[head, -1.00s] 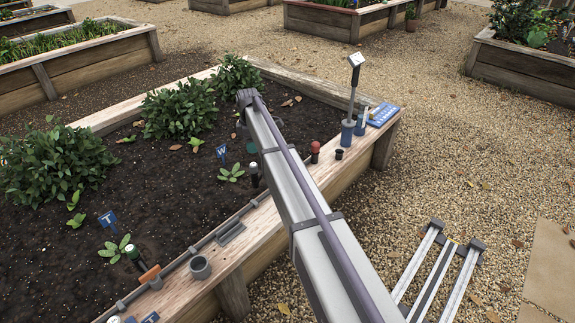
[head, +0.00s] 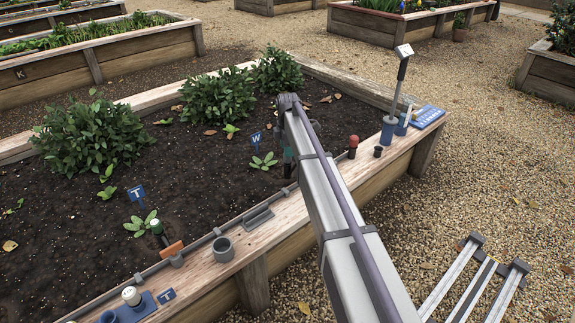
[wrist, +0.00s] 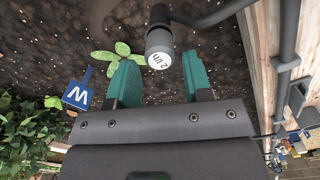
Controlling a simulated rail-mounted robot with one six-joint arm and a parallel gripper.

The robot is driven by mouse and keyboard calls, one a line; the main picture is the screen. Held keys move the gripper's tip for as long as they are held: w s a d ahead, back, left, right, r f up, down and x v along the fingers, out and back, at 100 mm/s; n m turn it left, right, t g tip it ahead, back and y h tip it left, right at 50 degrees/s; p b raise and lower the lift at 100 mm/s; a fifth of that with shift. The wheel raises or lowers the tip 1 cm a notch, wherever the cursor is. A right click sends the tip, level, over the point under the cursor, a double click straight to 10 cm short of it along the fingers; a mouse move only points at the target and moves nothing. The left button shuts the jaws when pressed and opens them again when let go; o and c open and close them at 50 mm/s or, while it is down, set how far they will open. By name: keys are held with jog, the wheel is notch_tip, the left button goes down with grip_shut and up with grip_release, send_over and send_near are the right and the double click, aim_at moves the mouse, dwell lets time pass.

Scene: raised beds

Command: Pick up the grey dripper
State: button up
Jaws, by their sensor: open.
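A grey dripper (wrist: 158,52) with a white top marked "2 l/h" is in the wrist view, on the end of a dark tube beside a small seedling. My gripper (wrist: 159,62) is open, its two teal fingers apart. The dripper's head appears at the gap between the fingertips, not gripped; its depth relative to them is hard to tell. In the head view my arm hides most of this spot. Another dripper with a pale top (head: 155,226) stands by the seedling at the T sign (head: 137,193). A white-topped one (head: 131,296) sits on a blue block.
A blue W sign (wrist: 77,94) stands left of the fingers. The wooden bed edge (wrist: 267,45) and a grey pipe (wrist: 288,50) run along the right. On the ledge are a grey cup (head: 223,249), a red-topped piece (head: 353,146) and a tall tool (head: 400,80).

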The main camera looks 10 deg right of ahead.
notch_tip(320, 180, down, 4)
jog(key=shift+r+b, duration=0.1)
jog(key=shift+b, duration=1)
jog(key=shift+r, duration=0.2)
jog(key=c, duration=0.7)
notch_tip(320, 180, up, 14)
jog(key=p, duration=1.4)
jog(key=shift+f, duration=0.25)
jog(key=shift+r, duration=0.1)
